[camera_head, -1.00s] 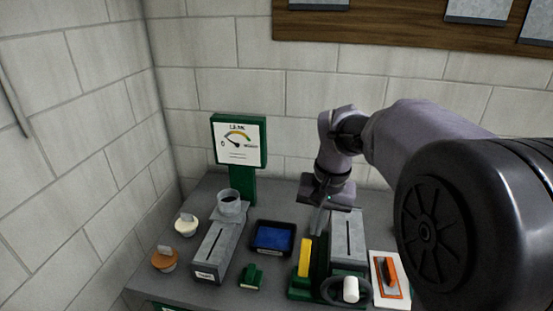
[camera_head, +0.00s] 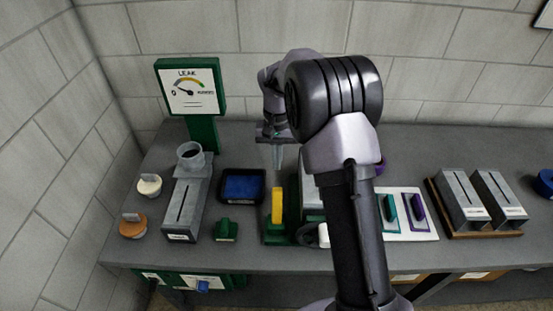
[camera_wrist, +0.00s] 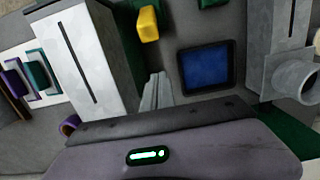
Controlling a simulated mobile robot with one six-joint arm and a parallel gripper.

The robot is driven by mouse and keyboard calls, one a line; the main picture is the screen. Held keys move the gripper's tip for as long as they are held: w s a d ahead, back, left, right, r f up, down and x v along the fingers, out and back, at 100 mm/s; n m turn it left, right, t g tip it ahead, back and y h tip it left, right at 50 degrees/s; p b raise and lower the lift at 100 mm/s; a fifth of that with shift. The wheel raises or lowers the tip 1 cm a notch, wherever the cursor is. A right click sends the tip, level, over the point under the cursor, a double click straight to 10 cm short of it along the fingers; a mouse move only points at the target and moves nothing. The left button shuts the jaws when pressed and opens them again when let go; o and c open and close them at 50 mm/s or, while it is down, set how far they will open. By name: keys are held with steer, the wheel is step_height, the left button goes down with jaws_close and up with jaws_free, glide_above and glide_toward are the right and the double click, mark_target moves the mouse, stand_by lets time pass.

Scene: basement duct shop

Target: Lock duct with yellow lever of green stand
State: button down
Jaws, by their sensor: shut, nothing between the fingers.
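The yellow lever (camera_head: 277,206) stands upright on the green stand (camera_head: 274,238) in the head view. It also shows at the top of the wrist view (camera_wrist: 148,24). The grey duct with a dark slot (camera_wrist: 88,52) is beside the lever; in the head view my arm hides most of it (camera_head: 308,193). My gripper (camera_head: 277,167) points down just behind the lever, its fingers shut and empty. In the wrist view the closed fingers (camera_wrist: 157,92) are between the duct and a blue-lined tray, apart from the lever.
A black tray with a blue lining (camera_head: 242,186), a small green block (camera_head: 226,230) and another grey duct (camera_head: 186,208) lie to the left. A leak gauge (camera_head: 190,90) stands behind them. Right are teal and purple handled tools (camera_head: 390,208) and two grey slotted pieces (camera_head: 462,198).

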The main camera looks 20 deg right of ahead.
steer(key=s+f+b, duration=0.1)
steer(key=s, duration=0.1)
steer(key=s+a+f, duration=0.1)
steer(key=f, duration=0.1)
steer(key=shift+s+a+f+b, duration=0.15)
steer(key=shift+s+f+b, duration=0.1)
steer(key=shift+s+b, duration=0.15)
steer(key=shift+w, duration=0.1)
